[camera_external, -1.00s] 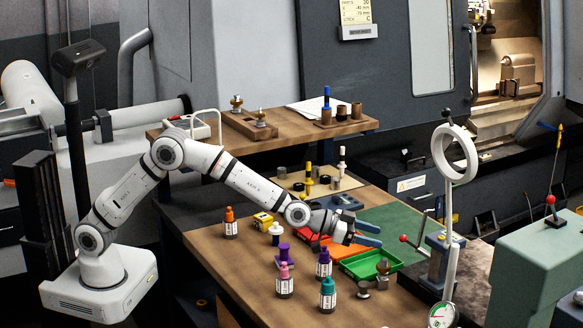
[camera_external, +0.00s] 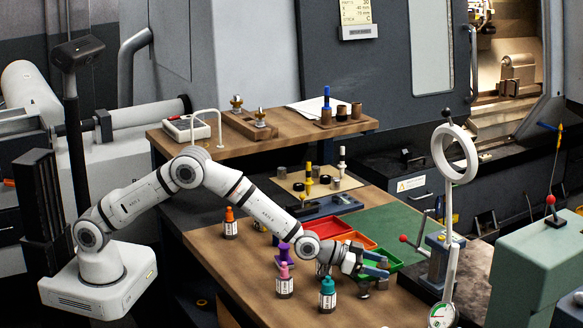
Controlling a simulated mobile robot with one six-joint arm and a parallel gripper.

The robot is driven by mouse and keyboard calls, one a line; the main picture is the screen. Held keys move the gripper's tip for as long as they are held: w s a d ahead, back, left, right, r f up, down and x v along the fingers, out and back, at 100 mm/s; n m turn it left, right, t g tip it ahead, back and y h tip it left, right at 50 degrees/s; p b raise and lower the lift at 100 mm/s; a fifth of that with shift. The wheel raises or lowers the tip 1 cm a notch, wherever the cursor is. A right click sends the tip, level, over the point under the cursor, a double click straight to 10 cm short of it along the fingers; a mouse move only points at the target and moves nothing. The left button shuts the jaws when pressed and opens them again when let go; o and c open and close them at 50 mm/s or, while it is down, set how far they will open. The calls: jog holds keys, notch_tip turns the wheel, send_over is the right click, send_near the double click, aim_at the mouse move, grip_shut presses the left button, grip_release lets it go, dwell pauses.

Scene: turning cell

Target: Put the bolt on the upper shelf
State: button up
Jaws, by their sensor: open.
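My gripper (camera_external: 380,265) is low over the front right of the wooden workbench, its blue fingers apart. I cannot tell whether a piece lies between the fingers. The upper shelf (camera_external: 290,137) is a wooden board at the back, above the bench.
The upper shelf holds a white box (camera_external: 187,130), a wooden block with brass fittings, paper and brown cylinders. A magnifier ring (camera_external: 454,153) stands at the right.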

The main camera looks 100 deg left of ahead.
jog(key=shift+r, duration=0.1)
grip_shut()
dwell(0.7)
jog(key=shift+r, duration=0.1)
